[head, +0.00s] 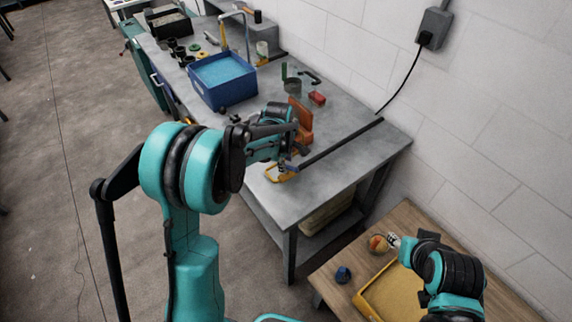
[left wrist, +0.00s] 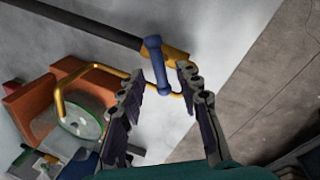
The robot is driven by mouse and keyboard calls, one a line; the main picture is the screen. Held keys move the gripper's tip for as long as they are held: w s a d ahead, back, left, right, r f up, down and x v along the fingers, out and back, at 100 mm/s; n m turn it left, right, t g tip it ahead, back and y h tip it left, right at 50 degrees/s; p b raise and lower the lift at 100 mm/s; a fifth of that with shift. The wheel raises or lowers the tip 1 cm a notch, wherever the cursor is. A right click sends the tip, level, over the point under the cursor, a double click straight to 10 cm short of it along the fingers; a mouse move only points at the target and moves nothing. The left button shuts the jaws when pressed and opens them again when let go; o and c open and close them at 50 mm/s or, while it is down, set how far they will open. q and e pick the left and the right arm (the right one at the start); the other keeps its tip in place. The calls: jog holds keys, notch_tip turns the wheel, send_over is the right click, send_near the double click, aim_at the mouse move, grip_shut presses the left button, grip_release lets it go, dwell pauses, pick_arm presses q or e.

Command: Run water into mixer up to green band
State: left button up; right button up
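My left gripper (head: 291,150) is over the grey bench. In the left wrist view its fingers (left wrist: 163,72) are apart, with a short blue bar (left wrist: 155,62) in front of the gap near the tips. I cannot tell whether they touch it. The bar meets a yellow bent frame (left wrist: 84,70) on a black rod (left wrist: 85,20). A clear round vessel with a green rim (left wrist: 80,128) sits beside it, perhaps the mixer; its water level cannot be read. A silver tap (head: 243,18) stands at the bench's back. My right gripper (head: 395,240) is low at the right, mostly hidden by its arm.
A blue tub of water (head: 222,92) stands on the bench, with dark cups (head: 178,52) behind it. An orange block (head: 304,118) is close to my left gripper. A wooden table with a yellow tray (head: 362,306), a blue knob (head: 343,274) and a ball (head: 378,243) is at lower right.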

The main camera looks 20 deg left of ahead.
pick_arm(q)
jog(key=shift+w+f, duration=0.25)
jog(key=shift+f, duration=0.75)
grip_shut()
